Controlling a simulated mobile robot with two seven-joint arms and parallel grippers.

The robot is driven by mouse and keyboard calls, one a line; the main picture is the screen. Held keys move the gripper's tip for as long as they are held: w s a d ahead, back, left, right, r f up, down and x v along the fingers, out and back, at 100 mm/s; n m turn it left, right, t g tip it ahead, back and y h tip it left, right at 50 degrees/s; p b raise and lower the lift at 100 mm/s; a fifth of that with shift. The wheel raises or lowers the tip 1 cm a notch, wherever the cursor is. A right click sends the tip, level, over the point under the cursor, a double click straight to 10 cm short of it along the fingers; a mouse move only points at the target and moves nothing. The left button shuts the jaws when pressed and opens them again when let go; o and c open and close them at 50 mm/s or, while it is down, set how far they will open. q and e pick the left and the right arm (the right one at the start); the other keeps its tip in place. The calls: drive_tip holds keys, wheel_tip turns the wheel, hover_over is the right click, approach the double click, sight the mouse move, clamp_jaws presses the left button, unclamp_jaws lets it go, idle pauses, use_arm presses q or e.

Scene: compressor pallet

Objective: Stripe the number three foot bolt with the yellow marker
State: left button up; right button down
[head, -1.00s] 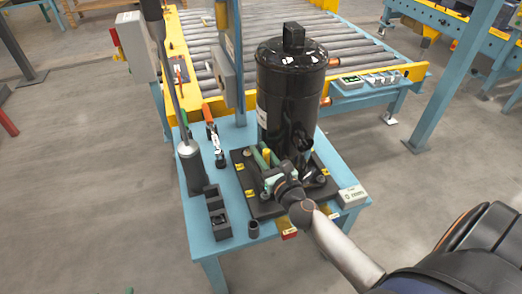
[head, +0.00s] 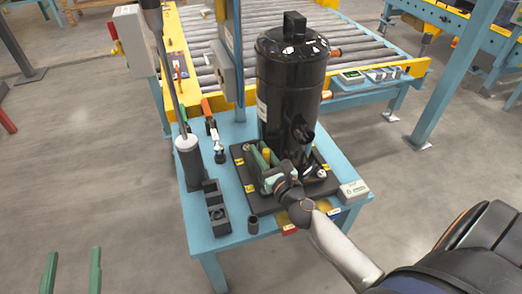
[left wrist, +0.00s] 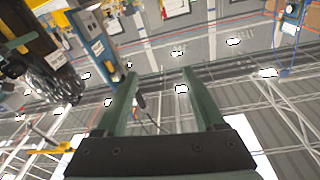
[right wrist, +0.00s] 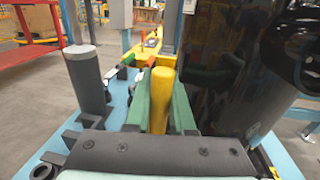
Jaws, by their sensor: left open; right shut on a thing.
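The yellow marker (right wrist: 160,100) stands upright between the green fingers of my right gripper (right wrist: 158,108), which is shut on it. In the head view the marker (head: 267,154) shows low against the left front of the black compressor (head: 288,95). The compressor stands on a dark base plate (head: 240,172) with small yellow tags along its edges. Their numbers are too small to read, and I cannot pick out the number three foot bolt. My right gripper covers part of the plate's front. My left gripper (head: 72,272) is open and empty at the lower left, away from the table.
On the blue table (head: 212,246) stand a tall grey cylinder (head: 190,165), a dark open holder (head: 217,212), a small dark cup (head: 253,224) and a light box (head: 353,190). A roller conveyor (head: 225,50) lies behind. Bare floor surrounds the table's left side.

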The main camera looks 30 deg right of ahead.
use_arm(q)
drive_tip(key=shift+s+d+r+m+t+h+b, duration=0.15)
drive_tip(key=shift+s+r+m+t+h, duration=0.15)
drive_tip(key=shift+r, duration=0.65)
drive_tip(key=shift+s+r+m+t+h+b, duration=0.15)
drive_tip(key=shift+r+t+h, duration=0.25)
drive_tip(key=shift+r, duration=0.5)
drive_tip(key=shift+s+d+r+m+t+h+b, duration=0.1)
drive_tip(key=shift+r+m+t+h, duration=0.25)
drive_tip(key=shift+r, duration=0.6)
drive_tip(key=shift+f, duration=0.15)
drive_tip(key=shift+f+b, duration=0.35)
drive_tip(key=shift+b, duration=0.15)
wheel_tip(320, 180, up, 5)
drive_tip(key=p, duration=0.5)
drive_tip(key=shift+r, duration=0.1)
drive_tip(key=shift+y, duration=0.35)
